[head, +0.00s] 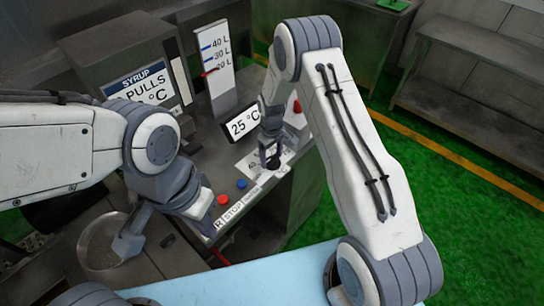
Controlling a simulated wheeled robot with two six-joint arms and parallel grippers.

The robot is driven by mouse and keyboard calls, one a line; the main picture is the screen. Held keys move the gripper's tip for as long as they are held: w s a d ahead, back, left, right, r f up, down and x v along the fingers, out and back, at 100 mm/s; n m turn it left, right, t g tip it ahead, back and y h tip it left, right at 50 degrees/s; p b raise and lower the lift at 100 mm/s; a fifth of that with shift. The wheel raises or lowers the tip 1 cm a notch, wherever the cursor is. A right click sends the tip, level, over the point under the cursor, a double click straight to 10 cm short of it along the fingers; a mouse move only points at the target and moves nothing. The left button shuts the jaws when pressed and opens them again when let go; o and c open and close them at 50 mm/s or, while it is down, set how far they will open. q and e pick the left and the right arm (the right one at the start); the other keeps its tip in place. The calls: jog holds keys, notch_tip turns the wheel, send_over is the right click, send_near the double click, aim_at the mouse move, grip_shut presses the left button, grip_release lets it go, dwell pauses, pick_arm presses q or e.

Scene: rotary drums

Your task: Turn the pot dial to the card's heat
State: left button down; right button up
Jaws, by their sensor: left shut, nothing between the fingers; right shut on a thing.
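My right gripper (270,155) is shut on the black pot dial (273,163), which sits on a white scale plate (250,165) on the console. The gripper covers part of the scale, and the dial's pointer cannot be made out. A tilted display (242,125) behind the dial reads 25 °C. The heat card (140,79) at upper left reads "SYRUP", "PULLS" and a °C value, with its digits partly hidden by my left arm.
A red button (223,199) and a blue button (241,184) lie on the console near my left gripper. A litre gauge (215,57) stands behind. Green floor and a grey bench (470,60) lie to the right.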

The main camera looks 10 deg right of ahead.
jog(key=shift+m+b, duration=0.65)
jog(key=shift+m, duration=0.45)
jog(key=m+b, duration=0.1)
jog(key=m, duration=0.2)
jog(key=shift+w+m+b, duration=0.1)
jog(key=shift+m+b, duration=0.2)
jog(key=m+b, duration=0.2)
jog(key=m, duration=0.4)
jog(key=shift+w, duration=0.1)
jog(key=m+b, duration=0.1)
jog(key=m, duration=0.6)
jog(key=shift+w+d+m+b, duration=0.1)
jog(key=shift+m+b, duration=0.2)
jog(key=m, duration=0.3)
jog(key=shift+r, duration=0.1)
jog(key=shift+m+b, duration=0.4)
jog(key=shift+m, duration=1.4)
jog(key=shift+w, duration=0.1)
jog(key=shift+r, duration=0.1)
